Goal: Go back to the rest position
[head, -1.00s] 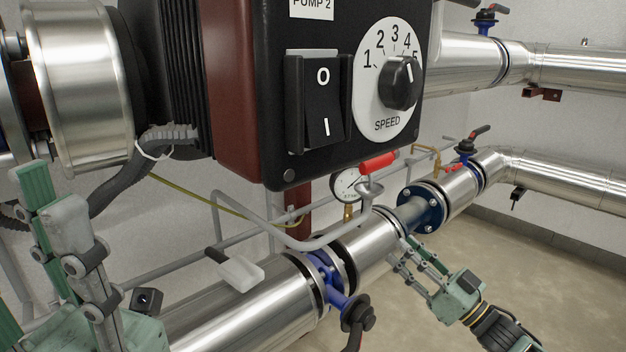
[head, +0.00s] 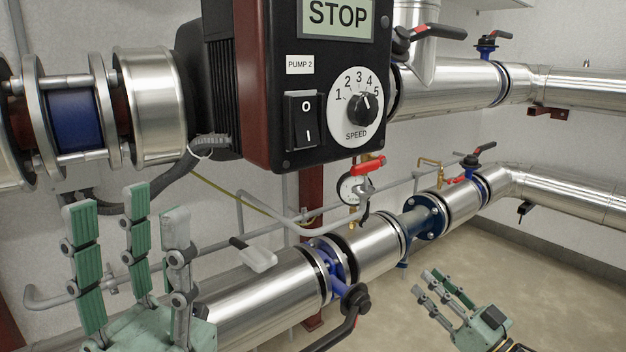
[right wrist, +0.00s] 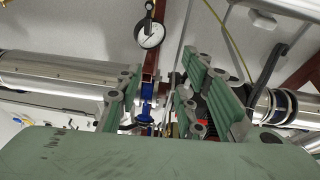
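My left gripper (head: 122,215) is at the lower left of the head view, its fingers pointing up and spread, with nothing between them. It appears left of and below the pump 2 control box (head: 283,145). My right gripper (head: 436,288) is at the lower right of the head view, in front of the floor, its fingers apart and empty. In the right wrist view its fingers (right wrist: 160,98) are also apart, with pipes visible beyond them. The control box has a display reading STOP (head: 338,13), a rocker switch (head: 304,120) and a speed knob (head: 362,109) near 4 to 5.
A lower steel pipe (head: 262,300) with a blue valve (head: 345,290) and black lever runs between the grippers. A pressure gauge (head: 351,188) with a red-handled valve (head: 369,165) sits below the box. The floor (head: 540,270) at the lower right is clear.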

